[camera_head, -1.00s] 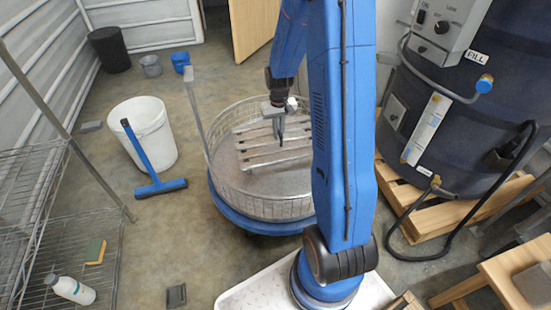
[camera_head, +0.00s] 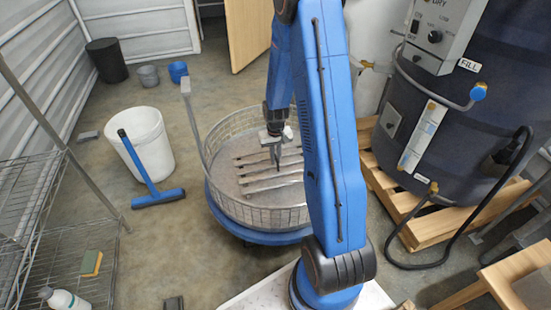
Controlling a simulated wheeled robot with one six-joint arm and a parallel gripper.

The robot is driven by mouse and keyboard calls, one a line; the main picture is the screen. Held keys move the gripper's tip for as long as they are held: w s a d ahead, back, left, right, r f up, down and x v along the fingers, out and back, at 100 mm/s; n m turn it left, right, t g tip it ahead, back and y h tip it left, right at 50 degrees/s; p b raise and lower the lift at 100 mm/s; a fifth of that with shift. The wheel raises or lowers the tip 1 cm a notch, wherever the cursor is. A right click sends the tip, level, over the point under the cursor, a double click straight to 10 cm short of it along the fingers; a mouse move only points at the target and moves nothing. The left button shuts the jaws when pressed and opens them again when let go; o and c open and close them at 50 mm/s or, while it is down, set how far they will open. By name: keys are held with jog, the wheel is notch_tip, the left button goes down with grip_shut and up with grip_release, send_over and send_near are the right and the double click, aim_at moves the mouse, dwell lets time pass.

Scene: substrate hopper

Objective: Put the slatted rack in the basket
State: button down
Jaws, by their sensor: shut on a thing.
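The slatted rack (camera_head: 268,184) is inside the round wire-mesh basket (camera_head: 262,216), low and close to its floor. Its pale slats run roughly across the basket. My gripper (camera_head: 277,158) points down inside the basket and is shut on the rack near its middle. The right end of the rack is hidden behind my blue arm. I cannot tell whether the rack touches the basket floor.
The basket sits on a blue round base (camera_head: 250,233) with a tall handle post (camera_head: 192,118) at its left. A white bucket (camera_head: 140,140) and a blue squeegee (camera_head: 158,197) stand left. A dark tank (camera_head: 450,120) on a wooden pallet (camera_head: 440,222) is right.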

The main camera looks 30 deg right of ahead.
jog(key=c, duration=1.8)
grip_release()
jog(key=shift+f, duration=0.1)
jog(key=shift+c, duration=0.2)
jog(key=s+a+r+t, duration=0.1)
jog(key=s+a+r, duration=0.1)
jog(key=r, duration=0.9)
jog(key=s+a+r, duration=0.2)
jog(key=a+r, duration=0.1)
jog(key=r, duration=0.8)
jog(key=s+a+r+n+t, duration=0.1)
jog(key=s+a+r, duration=0.2)
jog(key=s+r, duration=0.2)
jog(key=s+a+r+n+t, duration=0.1)
jog(key=s+a+r, duration=0.3)
jog(key=s, duration=0.8)
jog(key=s+a+r+n+t, duration=0.1)
jog(key=s+a+r, duration=0.2)
jog(key=s+r, duration=0.3)
jog(key=s, duration=0.3)
jog(key=shift+a+t, duration=0.4)
